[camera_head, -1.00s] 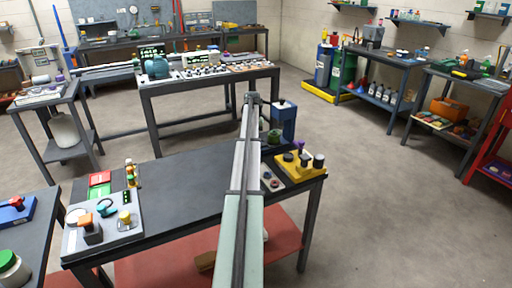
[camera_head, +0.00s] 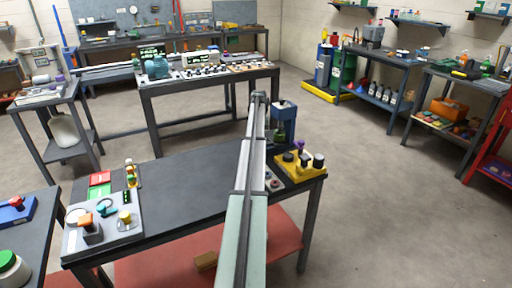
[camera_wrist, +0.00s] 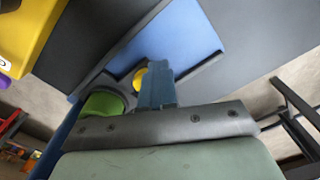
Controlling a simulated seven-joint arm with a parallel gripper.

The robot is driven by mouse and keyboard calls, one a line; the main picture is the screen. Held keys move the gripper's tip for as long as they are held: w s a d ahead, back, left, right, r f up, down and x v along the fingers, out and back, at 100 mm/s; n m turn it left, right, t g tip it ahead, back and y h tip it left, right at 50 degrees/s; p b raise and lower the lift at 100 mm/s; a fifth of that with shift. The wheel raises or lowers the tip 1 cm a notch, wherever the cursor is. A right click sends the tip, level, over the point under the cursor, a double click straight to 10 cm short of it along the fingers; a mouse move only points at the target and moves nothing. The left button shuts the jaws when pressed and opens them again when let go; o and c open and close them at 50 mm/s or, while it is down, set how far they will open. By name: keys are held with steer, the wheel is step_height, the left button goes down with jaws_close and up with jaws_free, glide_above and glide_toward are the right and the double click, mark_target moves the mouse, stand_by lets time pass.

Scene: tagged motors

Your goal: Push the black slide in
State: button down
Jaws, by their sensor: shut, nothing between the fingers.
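My gripper (camera_wrist: 157,84) shows in the wrist view with its narrow fingers closed together and empty. Ahead of it lies a blue panel (camera_wrist: 185,40) with a dark edge. A round yellow part (camera_wrist: 140,78) is just left of the fingers, and a green knob (camera_wrist: 103,104) is further left. I cannot pick out a black slide for certain. In the head view my arm reaches over the table (camera_head: 180,185), its far end beside a blue upright device (camera_head: 285,112) with a dark green part (camera_head: 280,133) below. Contact cannot be told.
A yellow box (camera_head: 300,172) with black knobs stands at the table's right end. A grey panel (camera_head: 105,240) with knobs lies at the left end, near red and green blocks (camera_head: 100,185). The table's middle is clear. A bench with parts (camera_head: 215,72) stands behind.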

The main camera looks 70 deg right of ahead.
steer(key=shift+s+d, duration=0.15)
steer(key=shift+s, duration=0.05)
steer(key=shift+w, duration=0.15)
steer(key=shift+w+a, duration=0.55)
steer(key=shift+a, duration=0.2)
steer(key=shift+r, duration=0.1)
step_height(320, 180, up, 6)
steer(key=w+a, duration=0.2)
stand_by(0.6)
steer(key=shift+w, duration=0.15)
